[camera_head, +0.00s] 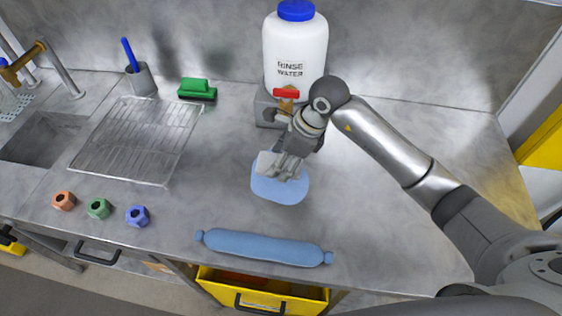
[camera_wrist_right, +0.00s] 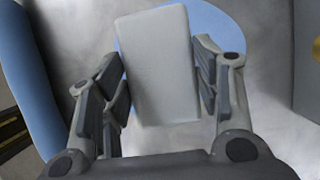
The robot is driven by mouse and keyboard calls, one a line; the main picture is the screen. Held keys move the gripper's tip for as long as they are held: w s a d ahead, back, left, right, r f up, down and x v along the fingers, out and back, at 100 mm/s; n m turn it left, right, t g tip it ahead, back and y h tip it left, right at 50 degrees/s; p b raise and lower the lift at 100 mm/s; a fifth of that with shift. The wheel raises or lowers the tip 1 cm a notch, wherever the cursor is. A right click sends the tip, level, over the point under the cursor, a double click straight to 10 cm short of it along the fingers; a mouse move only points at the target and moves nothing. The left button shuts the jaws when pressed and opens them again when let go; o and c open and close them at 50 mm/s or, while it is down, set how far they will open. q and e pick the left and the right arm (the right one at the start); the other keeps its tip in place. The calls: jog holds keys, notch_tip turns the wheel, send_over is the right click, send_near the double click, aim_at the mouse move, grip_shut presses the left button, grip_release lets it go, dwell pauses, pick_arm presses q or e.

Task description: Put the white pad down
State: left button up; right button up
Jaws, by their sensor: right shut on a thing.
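The white pad (camera_wrist_right: 160,65) is a pale rectangular block between the fingers of my right gripper (camera_wrist_right: 163,85) in the right wrist view. My right gripper is shut on it. In the head view, the pad (camera_head: 264,163) shows at the left side of my right gripper (camera_head: 281,168), over a light blue round mat (camera_head: 285,190) on the grey counter. I cannot tell whether the pad touches the mat. My left gripper is not in view.
A rinse water jug (camera_head: 296,48) stands behind my gripper, with a red-handled tap (camera_head: 286,93). A blue roller (camera_head: 264,247) lies along the front edge. The counter right of the mat is clear.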

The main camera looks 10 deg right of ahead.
jog(key=shift+w+f, duration=0.4)
jog(key=shift+f, duration=0.1)
notch_tip(320, 180, down, 3)
jog(key=shift+w+r+p, duration=0.1)
jog(key=shift+w+p, duration=0.05)
jog(key=shift+p, duration=0.9)
jog(key=shift+f, duration=0.3)
jog(key=shift+d, duration=0.1)
jog(key=shift+f, duration=0.1)
jog(key=shift+f+b, duration=0.15)
jog(key=shift+b, duration=0.2)
jog(key=o, duration=0.8)
